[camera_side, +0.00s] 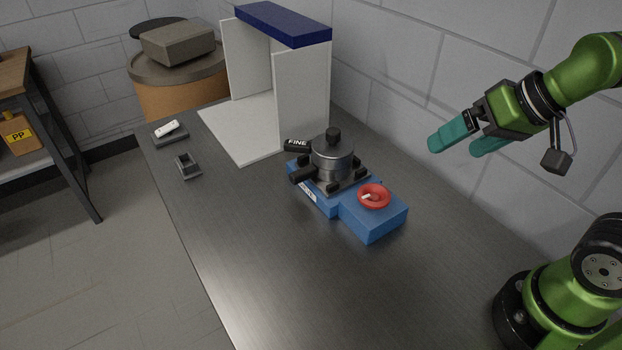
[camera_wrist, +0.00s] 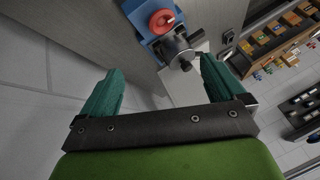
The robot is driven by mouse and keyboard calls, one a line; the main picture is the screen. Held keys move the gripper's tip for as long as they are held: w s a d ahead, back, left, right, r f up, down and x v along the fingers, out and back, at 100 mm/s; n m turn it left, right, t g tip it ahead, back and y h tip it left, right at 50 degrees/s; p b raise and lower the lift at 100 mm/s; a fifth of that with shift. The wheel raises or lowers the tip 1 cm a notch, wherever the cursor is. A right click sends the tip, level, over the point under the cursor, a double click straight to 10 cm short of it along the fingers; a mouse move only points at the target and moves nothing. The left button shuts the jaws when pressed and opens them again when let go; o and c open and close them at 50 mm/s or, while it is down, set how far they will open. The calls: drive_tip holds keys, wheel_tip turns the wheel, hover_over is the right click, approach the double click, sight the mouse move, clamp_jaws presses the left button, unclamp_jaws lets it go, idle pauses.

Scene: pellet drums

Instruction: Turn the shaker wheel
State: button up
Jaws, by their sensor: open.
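The shaker wheel (camera_side: 374,197) is red with a small pale handle and lies flat on top of the blue shaker base (camera_side: 372,225). It also shows in the wrist view (camera_wrist: 162,21), at the top centre. A metal pot (camera_side: 332,160) with a black knob sits on the other part of the base, next to a black tag reading "FINE" (camera_side: 297,143). My gripper (camera_side: 460,143) has teal fingers and is open and empty. It is up in the air to the right of the wheel, well apart from it. In the wrist view my gripper (camera_wrist: 158,82) shows both fingers spread with nothing between them.
A white booth (camera_side: 300,95) with a blue top stands behind the shaker. Two small dark trays (camera_side: 187,166) lie at the table's left edge, the farther one holding a white object (camera_side: 167,128). A drum (camera_side: 180,95) stands beyond. The table front is clear; a wall runs along the right.

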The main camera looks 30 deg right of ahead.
drive_tip(key=w+a+m+g, duration=0.4)
drive_tip(key=w, duration=0.4)
drive_tip(key=m+g+h, duration=0.2)
drive_tip(key=m+g, duration=0.1)
drive_tip(key=m, duration=1.1)
hover_over(373, 193)
drive_tip(key=shift+n, duration=0.3)
wheel_tip(373, 193, down, 16)
drive_tip(key=shift+f, duration=0.2)
drive_tip(key=c, duration=1)
drive_tip(key=shift+c, duration=0.2)
